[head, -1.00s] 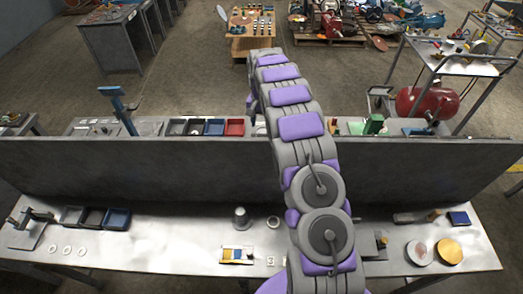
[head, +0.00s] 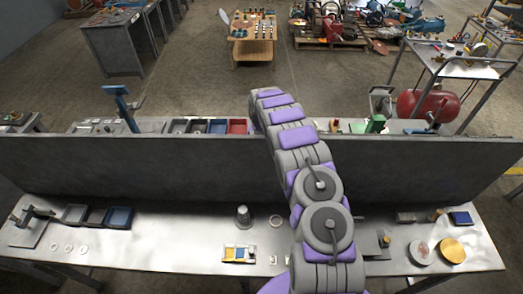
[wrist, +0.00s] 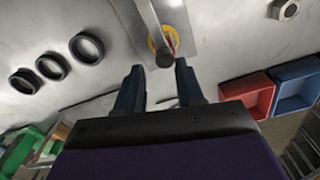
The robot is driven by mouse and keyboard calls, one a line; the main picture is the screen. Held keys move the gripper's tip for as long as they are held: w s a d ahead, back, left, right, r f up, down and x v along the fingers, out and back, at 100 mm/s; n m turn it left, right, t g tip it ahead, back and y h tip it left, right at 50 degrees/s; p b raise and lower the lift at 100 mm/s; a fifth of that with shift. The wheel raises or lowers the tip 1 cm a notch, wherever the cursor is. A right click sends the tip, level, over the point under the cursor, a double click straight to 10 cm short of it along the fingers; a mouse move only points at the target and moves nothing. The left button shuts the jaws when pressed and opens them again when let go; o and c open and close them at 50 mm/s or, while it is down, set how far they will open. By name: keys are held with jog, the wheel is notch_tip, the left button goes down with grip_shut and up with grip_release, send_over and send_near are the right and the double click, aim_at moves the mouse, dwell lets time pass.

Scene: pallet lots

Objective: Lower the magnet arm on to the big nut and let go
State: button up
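In the wrist view my gripper (wrist: 158,72) is open, its two dark fingers apart. A dark round knob (wrist: 166,59) shows in line with the gap between the fingertips. I cannot tell its depth, but neither finger looks closed on it. A grey bar (wrist: 141,20), perhaps the magnet arm, runs beside the knob. A yellow and red disc (wrist: 155,41) is partly hidden behind the knob. A silver hex nut (wrist: 287,9), possibly the big nut, lies at the top right, clear of the gripper. In the head view my gripper is hidden beyond the dark upright panel.
Red (wrist: 247,93) and blue (wrist: 298,84) trays stand right of my gripper. Three black rings (wrist: 87,46) lie to the left. A green object (wrist: 22,150) is at lower left. The tall dark panel (head: 130,168) divides the benches, with my arm reaching over it.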

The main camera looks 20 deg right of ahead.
jog(key=shift+a+f+g, duration=0.3)
jog(key=shift+a+f, duration=0.8)
jog(key=shift+f, duration=0.1)
jog(key=shift+d+r, duration=0.15)
jog(key=shift+r, duration=0.15)
jog(key=shift+c, duration=0.6)
jog(key=shift+s+d, duration=0.1)
jog(key=shift+d, duration=0.2)
jog(key=shift+c, duration=0.7)
jog(key=shift+d+f, duration=0.1)
jog(key=shift+d, duration=0.35)
jog(key=c, duration=0.3)
jog(key=shift+a, duration=0.15)
jog(key=c, duration=0.3)
jog(key=shift+a, duration=0.25)
grip_shut()
jog(key=shift+d, duration=0.15)
